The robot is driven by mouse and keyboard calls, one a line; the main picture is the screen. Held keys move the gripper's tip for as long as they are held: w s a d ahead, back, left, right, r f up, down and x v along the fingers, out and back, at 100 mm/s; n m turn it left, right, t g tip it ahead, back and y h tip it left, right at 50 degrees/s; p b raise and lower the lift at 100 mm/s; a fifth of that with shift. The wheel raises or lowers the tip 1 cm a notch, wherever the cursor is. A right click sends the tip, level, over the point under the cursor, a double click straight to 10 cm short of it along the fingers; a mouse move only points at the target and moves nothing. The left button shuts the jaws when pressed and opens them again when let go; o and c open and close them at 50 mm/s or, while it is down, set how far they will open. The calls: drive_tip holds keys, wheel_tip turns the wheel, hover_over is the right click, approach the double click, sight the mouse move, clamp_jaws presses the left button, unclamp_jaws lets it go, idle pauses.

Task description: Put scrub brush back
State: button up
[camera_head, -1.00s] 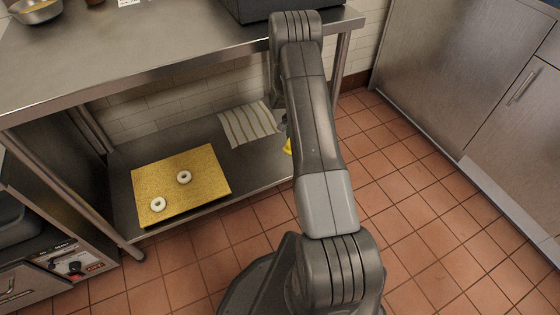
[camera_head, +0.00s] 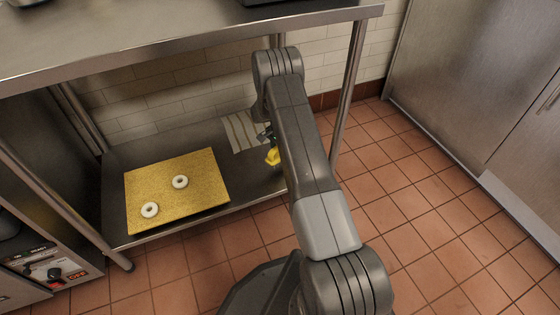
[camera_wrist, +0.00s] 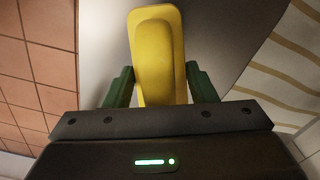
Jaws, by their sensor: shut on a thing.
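The scrub brush shows as a yellow body (camera_wrist: 157,48) in the wrist view, between the two green fingers of my gripper (camera_wrist: 159,82). My gripper is shut on it. In the head view the yellow brush (camera_head: 272,157) shows just left of my arm, over or at the right end of the lower steel shelf (camera_head: 200,220). My arm partly hides the gripper there. I cannot tell whether the brush touches the shelf. Its bristles are not clearly visible.
A striped towel (camera_head: 240,132) lies on the shelf, left of and behind the brush. The steel tabletop (camera_head: 150,40) overhangs the shelf, and a table leg (camera_head: 350,90) stands at right. Tiled floor is clear at right.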

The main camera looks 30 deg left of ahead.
drive_tip(key=shift+f+b, duration=0.55)
drive_tip(key=shift+f, duration=1.4)
drive_tip(key=shift+f, duration=0.2)
drive_tip(key=o, duration=0.9)
drive_tip(key=shift+o, duration=0.2)
wheel_tip(320, 180, up, 12)
drive_tip(key=p, duration=0.4)
drive_tip(key=shift+r, duration=0.2)
